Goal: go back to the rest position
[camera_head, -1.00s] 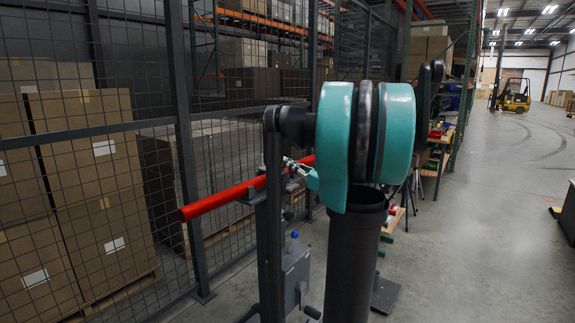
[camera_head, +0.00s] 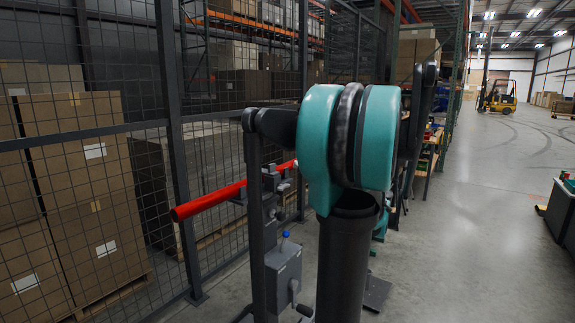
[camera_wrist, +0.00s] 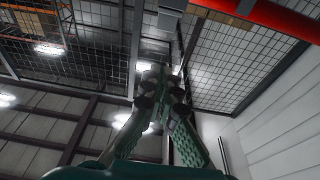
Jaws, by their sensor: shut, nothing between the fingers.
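My gripper (camera_wrist: 157,85) shows in the wrist view as two dark green ribbed fingers that lean together toward their tips. It is shut and holds nothing. The red bar (camera_wrist: 285,18) crosses the upper right corner of the wrist view, apart from the fingers. In the head view, the red bar (camera_head: 230,192) slopes up to the right on a grey stand (camera_head: 286,266) with a blue knob. My teal and black arm fills the middle of the head view, and the gripper cannot be made out there.
A mesh fence (camera_head: 173,150) stands at the left with stacked cartons (camera_head: 90,160) behind it. A dark bin (camera_head: 563,220) stands at the right edge. A yellow forklift (camera_head: 500,97) is far back.

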